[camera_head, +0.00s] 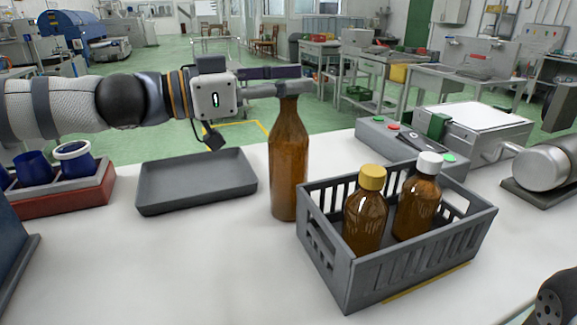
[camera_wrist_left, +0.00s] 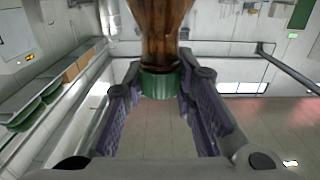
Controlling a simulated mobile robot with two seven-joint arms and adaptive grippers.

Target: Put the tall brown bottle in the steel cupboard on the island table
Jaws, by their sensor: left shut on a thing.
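The tall brown bottle (camera_head: 288,160) is upright over the white table, between the grey tray and the grey crate. Its base is at or just above the table top; I cannot tell which. My left gripper (camera_head: 285,88) comes in from the left, level, and is shut on the bottle's neck. In the left wrist view, the bottle (camera_wrist_left: 160,28) shows with a green cap or collar (camera_wrist_left: 158,84) between the purple-padded fingers of my left gripper (camera_wrist_left: 160,100). My right gripper's fingers are not in view. I cannot make out a steel cupboard for certain.
The grey crate (camera_head: 325,250) holds two smaller brown bottles, close right of the tall one. An empty grey tray (camera_head: 197,183) lies left. A red-based holder (camera_head: 75,197) with blue cups stands farther left. A device with buttons (camera_head: 455,135) is behind the crate.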

